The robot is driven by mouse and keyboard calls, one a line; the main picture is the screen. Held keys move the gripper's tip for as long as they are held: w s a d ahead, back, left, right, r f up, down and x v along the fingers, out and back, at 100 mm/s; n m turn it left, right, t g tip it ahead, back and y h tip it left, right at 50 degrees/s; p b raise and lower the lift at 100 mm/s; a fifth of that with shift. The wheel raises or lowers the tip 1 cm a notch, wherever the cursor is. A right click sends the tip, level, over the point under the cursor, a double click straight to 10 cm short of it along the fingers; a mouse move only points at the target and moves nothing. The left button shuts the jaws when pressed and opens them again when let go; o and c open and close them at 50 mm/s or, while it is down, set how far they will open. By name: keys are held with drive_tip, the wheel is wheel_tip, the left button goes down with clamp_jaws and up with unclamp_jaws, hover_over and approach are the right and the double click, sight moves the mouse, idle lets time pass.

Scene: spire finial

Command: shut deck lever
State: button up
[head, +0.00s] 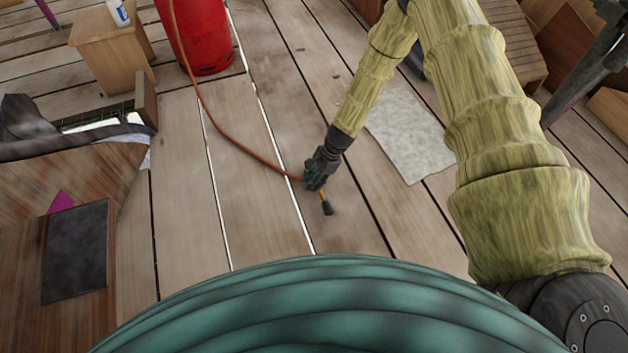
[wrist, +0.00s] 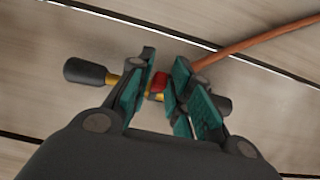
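The deck lever appears as a yellow rod with a black grip (head: 326,207) low over the deck boards in the head view. In the wrist view the black grip (wrist: 85,72) lies to the left, and the yellow rod runs right beneath my fingers. A small red part (wrist: 158,82) shows between the fingers. My gripper (head: 317,174) is down at this fitting in the head view. In the wrist view my gripper (wrist: 163,62) has its fingertips a small gap apart, around the red part. Whether they touch it is unclear. The fitting's right part is partly hidden by a finger.
An orange-red hose (head: 220,125) runs from a red cylinder (head: 200,35) to the fitting. A pale grey mat (head: 410,135) lies to the right. A wooden stool (head: 108,45) with a bottle stands at upper left. The boards left of my gripper are mostly clear.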

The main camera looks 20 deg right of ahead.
clamp_jaws()
